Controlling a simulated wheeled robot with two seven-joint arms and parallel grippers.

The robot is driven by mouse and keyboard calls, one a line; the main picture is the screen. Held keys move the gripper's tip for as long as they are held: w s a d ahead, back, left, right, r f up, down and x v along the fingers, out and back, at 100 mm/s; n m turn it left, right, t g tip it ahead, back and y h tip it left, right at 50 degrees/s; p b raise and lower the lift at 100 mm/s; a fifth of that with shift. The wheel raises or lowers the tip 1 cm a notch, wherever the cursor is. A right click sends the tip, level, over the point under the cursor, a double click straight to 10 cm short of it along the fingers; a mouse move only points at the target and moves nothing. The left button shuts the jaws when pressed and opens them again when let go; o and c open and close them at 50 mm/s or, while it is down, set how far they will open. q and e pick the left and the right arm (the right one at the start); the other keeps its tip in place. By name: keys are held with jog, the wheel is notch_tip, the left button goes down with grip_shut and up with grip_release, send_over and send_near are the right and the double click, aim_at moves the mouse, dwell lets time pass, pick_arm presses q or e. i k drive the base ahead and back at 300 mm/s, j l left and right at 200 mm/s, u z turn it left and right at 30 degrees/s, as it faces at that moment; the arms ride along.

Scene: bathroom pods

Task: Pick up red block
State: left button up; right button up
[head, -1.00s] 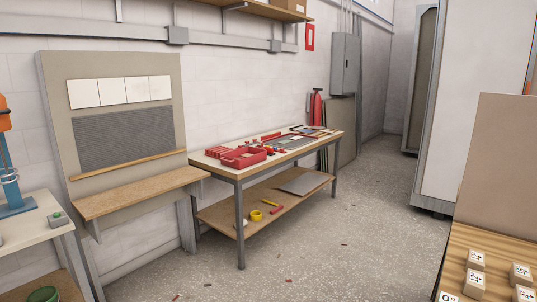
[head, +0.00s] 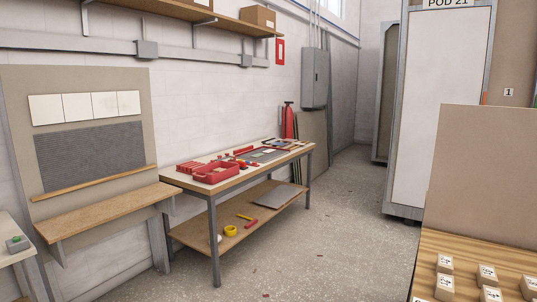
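Several small red pieces lie on the top of a workbench (head: 179,177) in the middle of the head view. A red tray (head: 217,173) sits at the bench's front, with red pieces around it. One red piece (head: 243,150) lies toward the back edge. At this distance I cannot tell which of them is the red block. Neither of my grippers shows in this view.
A grey panel stands with a wooden shelf (head: 105,213) left of the bench. A wooden table (head: 510,262) with small labelled blocks is at the lower right. The speckled floor (head: 330,235) between them is open.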

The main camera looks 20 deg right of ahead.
aim_at(243, 166)
jog(key=i+j, duration=0.15)
jog(key=i, duration=1)
jog(key=i+z, duration=0.7)
jog(key=i, duration=0.2)
jog(key=i+j+z, duration=0.35)
jog(key=i+l+z, duration=0.1)
jog(key=i, duration=0.4)
jog(key=i+l+z, duration=0.1)
jog(key=i, duration=0.4)
